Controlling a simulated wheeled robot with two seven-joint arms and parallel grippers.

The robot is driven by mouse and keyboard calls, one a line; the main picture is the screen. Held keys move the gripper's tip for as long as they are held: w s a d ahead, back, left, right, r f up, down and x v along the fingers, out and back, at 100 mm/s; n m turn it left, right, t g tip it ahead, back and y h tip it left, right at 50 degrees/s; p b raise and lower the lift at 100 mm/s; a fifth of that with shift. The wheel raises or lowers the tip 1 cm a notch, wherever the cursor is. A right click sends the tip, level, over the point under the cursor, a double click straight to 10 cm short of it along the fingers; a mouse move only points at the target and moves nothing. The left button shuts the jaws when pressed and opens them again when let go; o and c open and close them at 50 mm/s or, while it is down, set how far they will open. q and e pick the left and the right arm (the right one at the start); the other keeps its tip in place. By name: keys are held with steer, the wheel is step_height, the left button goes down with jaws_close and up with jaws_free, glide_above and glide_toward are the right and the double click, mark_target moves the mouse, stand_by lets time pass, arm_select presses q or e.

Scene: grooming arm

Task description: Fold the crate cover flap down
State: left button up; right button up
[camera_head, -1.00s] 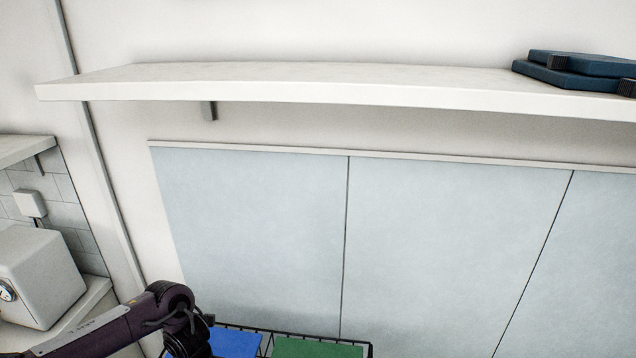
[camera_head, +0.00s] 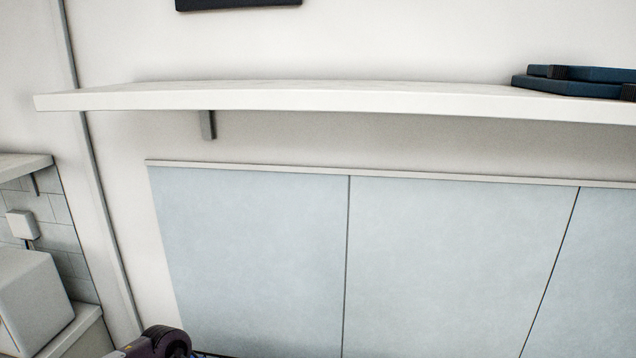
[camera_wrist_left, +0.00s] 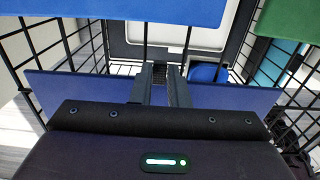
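In the left wrist view, a black wire crate (camera_wrist_left: 68,45) surrounds my left gripper (camera_wrist_left: 160,72). The gripper's two dark fingers show a narrow gap between them, with no clear object held in it. A dark blue panel (camera_wrist_left: 228,98) spans the view behind and to both sides of the fingers; I cannot tell whether they touch it. A brighter blue flap (camera_wrist_left: 120,10) hangs across the top left, and a green flap (camera_wrist_left: 284,18) is at the top right. I cannot tell which one is the cover flap. My right gripper is not in view.
In the head view, a white shelf (camera_head: 300,97) crosses the wall, with dark blue flat items (camera_head: 575,82) at its right end. Pale wall panels (camera_head: 250,260) are below. A white box-shaped appliance (camera_head: 32,295) stands on a counter at the left.

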arm_select(q)
steer(key=shift+t, duration=0.6)
steer(key=shift+s+a+r+p, duration=0.1)
steer(key=shift+s+r+p, duration=0.15)
steer(key=shift+r+p, duration=0.8)
steer(key=shift+s+r+p, duration=0.25)
steer(key=shift+r+p, duration=0.55)
steer(key=shift+r, duration=0.3)
steer(key=shift+r, duration=0.1)
steer(key=shift+s+r+p, duration=0.2)
steer(key=shift+r+p, duration=0.3)
steer(key=shift+s+r+p, duration=0.2)
steer(key=shift+r+p, duration=0.25)
steer(key=shift+r, duration=0.05)
steer(key=shift+s+a+r+t+p, duration=0.1)
steer(key=shift+s+r+t+p, duration=0.15)
steer(key=shift+r, duration=0.2)
steer(key=shift+s+r+t+p, duration=0.15)
steer(key=shift+r+t+p, duration=0.1)
steer(key=shift+r, duration=0.15)
steer(key=shift+t, duration=0.6)
steer(key=s+r, duration=0.1)
steer(key=s+r+p, duration=0.1)
steer(key=r, duration=0.1)
steer(key=shift+s+a+r, duration=0.1)
steer(key=shift+a+r, duration=0.05)
steer(key=shift+r, duration=0.05)
